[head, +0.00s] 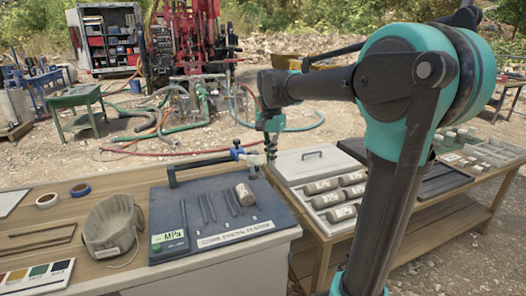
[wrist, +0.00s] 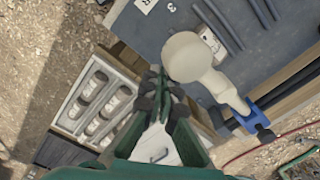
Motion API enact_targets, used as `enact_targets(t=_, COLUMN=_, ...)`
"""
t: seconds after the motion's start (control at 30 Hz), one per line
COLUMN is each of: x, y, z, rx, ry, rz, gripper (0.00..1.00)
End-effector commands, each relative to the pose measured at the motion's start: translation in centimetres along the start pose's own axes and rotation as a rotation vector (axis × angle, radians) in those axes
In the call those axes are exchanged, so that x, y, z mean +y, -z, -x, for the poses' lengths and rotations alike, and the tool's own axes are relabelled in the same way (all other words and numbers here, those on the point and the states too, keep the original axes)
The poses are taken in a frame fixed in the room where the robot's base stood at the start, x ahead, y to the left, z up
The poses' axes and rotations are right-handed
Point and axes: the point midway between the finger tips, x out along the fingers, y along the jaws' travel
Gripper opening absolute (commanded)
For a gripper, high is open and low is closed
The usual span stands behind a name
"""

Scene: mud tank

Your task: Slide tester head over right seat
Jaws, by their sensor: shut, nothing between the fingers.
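The core press tester (head: 175,208) is a dark slab with a green MPa display, on the near table. A dark rail (head: 198,161) runs along its far edge. A blue carriage (head: 237,152) sits at the rail's right end; it also shows in the wrist view (wrist: 252,112), with a pale round-ended arm (wrist: 190,58) reaching from it. My gripper (head: 271,148) is shut and empty, right of the carriage and beside the pale arm (wrist: 163,92). Contact cannot be told. A tan core (head: 245,193) rests on the slab's right half.
A core box (head: 338,192) with several cores stands to the right. A pale lidded case (head: 312,160) is behind it. A cloth bag (head: 112,228) and tape rolls (head: 48,199) lie left of the tester. Hoses and a red rig (head: 195,40) are far behind.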

Motion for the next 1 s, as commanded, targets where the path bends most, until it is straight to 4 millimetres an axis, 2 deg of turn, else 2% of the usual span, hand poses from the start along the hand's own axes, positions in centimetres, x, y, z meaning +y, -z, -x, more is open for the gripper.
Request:
enact_targets(t=0.63, x=-1.5, y=-2.6, z=0.0, rx=0.0, ry=0.0, rz=0.001, gripper=0.0)
enact_targets(t=1.0, x=-0.8, y=-1.5, z=0.7, rx=0.0, ry=0.0, rz=-0.003, gripper=0.0)
